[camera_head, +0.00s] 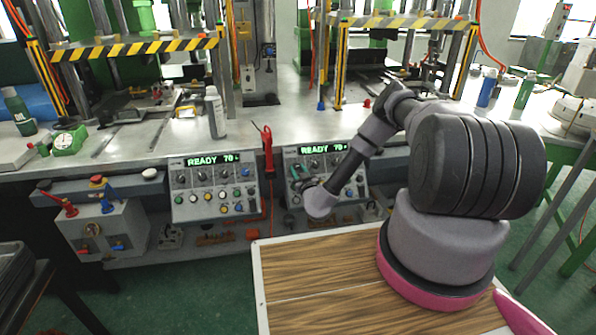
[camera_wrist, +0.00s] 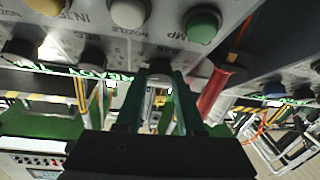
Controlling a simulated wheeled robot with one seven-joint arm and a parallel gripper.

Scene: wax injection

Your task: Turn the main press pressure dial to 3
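Two grey control panels stand under the bench edge, each with a green READY 70 display, knobs and coloured buttons: the left panel (camera_head: 213,187) and the right panel (camera_head: 350,172). My gripper (camera_head: 300,186) is at the left part of the right panel and hides some of its controls. In the wrist view, which looks upside down, my gripper's green fingers (camera_wrist: 160,76) stand apart on either side of a dark round knob (camera_wrist: 160,67). I cannot tell whether they touch it.
A red-handled tool (camera_head: 267,150) hangs between the panels; it is close beside my fingers in the wrist view (camera_wrist: 213,91). A green button (camera_wrist: 201,25) and a white button (camera_wrist: 128,12) are near the fingertips. A wood-topped table (camera_head: 320,285) is in front.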

